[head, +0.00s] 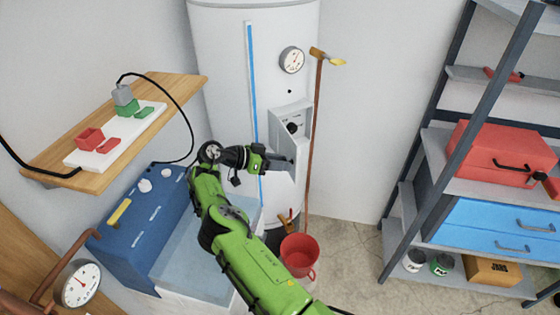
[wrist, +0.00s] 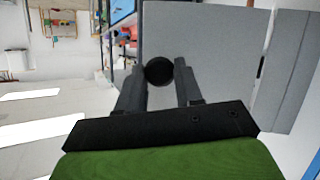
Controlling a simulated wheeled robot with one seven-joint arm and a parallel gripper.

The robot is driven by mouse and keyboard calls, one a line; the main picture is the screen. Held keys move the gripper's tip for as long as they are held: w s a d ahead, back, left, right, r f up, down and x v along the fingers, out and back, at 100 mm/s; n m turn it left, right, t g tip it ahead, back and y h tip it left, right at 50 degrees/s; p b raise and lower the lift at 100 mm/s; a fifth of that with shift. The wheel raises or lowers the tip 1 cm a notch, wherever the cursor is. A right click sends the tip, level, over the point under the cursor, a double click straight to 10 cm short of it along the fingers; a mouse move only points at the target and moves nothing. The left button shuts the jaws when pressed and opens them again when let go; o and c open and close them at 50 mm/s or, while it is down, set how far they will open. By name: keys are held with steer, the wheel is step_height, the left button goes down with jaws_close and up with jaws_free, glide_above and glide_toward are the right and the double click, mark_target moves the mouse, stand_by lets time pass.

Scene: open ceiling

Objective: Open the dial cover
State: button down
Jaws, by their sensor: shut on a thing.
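The tall white water heater (head: 235,70) has a pale grey dial housing (head: 304,117) on its front, with a dark round dial (head: 292,128) exposed in it. My gripper (head: 288,162) is just below that dial in the head view. In the wrist view, a flat grey plate that looks like the dial cover (wrist: 215,45) fills the space ahead of my gripper (wrist: 162,85). A black round knob (wrist: 159,71) on it lies between the fingertips, and my gripper is shut on it. The head view does not show the contact clearly.
A brown-handled tool (head: 318,110) stands upright close right of the heater. A red bucket (head: 299,255) is on the floor below. A blue box (head: 143,225) and wooden shelf (head: 60,145) are left. A metal rack (head: 440,175) is right, with clear floor before it.

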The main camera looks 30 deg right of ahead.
steer(key=shift+s+f, duration=0.1)
steer(key=shift+f, duration=0.05)
steer(key=c, duration=0.7)
jaws_free()
steer(key=shift+c, duration=0.2)
steer(key=v, duration=0.7)
steer(key=shift+a, duration=0.15)
